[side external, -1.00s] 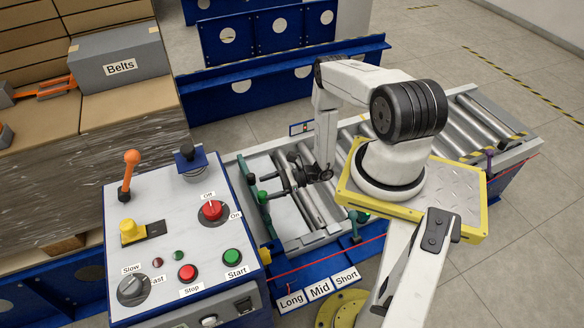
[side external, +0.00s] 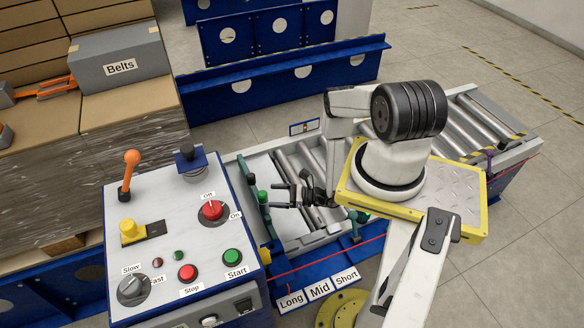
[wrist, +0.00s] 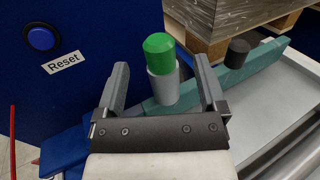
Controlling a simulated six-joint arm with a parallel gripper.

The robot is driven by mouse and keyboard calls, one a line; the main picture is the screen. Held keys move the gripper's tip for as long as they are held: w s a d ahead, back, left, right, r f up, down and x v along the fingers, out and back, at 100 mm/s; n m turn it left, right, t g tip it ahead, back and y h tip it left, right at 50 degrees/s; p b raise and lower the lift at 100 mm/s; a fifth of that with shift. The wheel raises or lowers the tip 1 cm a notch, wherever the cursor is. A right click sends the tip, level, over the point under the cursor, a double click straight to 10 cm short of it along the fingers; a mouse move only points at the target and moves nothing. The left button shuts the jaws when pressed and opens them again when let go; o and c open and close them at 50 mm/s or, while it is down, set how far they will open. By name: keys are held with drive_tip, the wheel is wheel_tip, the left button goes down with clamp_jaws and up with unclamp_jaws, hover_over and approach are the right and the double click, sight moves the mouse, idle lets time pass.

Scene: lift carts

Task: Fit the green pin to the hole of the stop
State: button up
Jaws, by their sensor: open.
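The green pin (wrist: 159,53) shows a green top above a grey cylindrical part in the wrist view. It stands upright beside the near end of the teal stop bar (wrist: 253,70). I cannot tell how deep it sits or whether the grey part belongs to it. Its green top (side external: 262,197) is small in the side view, at the stop (side external: 267,222). My gripper (wrist: 162,68) is open and empty, its fingers pointing at the pin, one on each side in the picture. In the side view my gripper (side external: 277,196) is just right of the pin.
A black knob (wrist: 238,53) stands farther along the stop. The blue panel with the Reset button (wrist: 42,38) is close on the left. The control console (side external: 180,240) stands left of the conveyor. Rollers (side external: 290,168) lie behind my gripper.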

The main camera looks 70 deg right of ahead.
sight(263, 202)
drive_tip(key=shift+w+a, duration=0.25)
drive_tip(key=shift+w, duration=0.3)
drive_tip(key=shift+w, duration=0.1)
drive_tip(key=shift+x, duration=2.5)
clamp_jaws()
